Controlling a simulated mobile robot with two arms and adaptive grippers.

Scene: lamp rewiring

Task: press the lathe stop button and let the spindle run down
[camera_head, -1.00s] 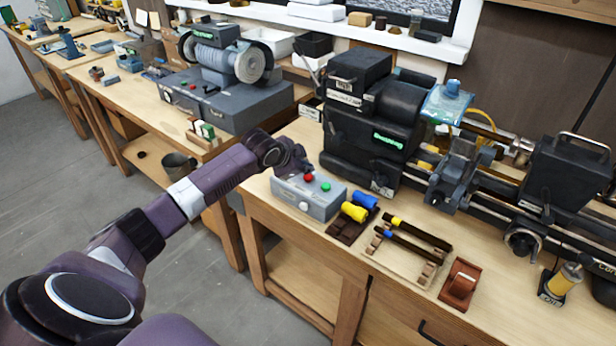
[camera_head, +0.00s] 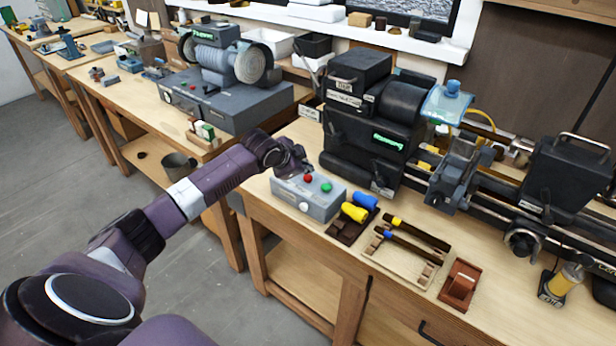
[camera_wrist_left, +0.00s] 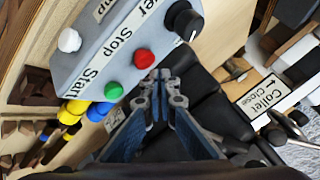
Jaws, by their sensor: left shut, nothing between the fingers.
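The grey control box (camera_head: 318,206) stands at the bench's left front corner, with a red button (camera_head: 308,178) and a green button (camera_head: 326,187) on top. In the left wrist view the red button (camera_wrist_left: 144,58) sits beside the "Stop" label, and the green button (camera_wrist_left: 114,90) beside "Start". My left gripper (camera_wrist_left: 160,76) is shut and empty, its fingertips close beside the red button; I cannot tell whether they touch it. In the head view my left gripper (camera_head: 303,167) is just behind the red button. The dark lathe headstock (camera_head: 365,135) stands behind; spindle motion cannot be told.
Yellow and blue handled tools (camera_head: 354,212) lie right of the box, beside a wooden rack (camera_head: 402,262) and a red-brown block (camera_head: 460,284). A black knob (camera_wrist_left: 184,20) and a white button (camera_wrist_left: 69,40) are also on the box. A grinder (camera_head: 222,62) stands on the left bench.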

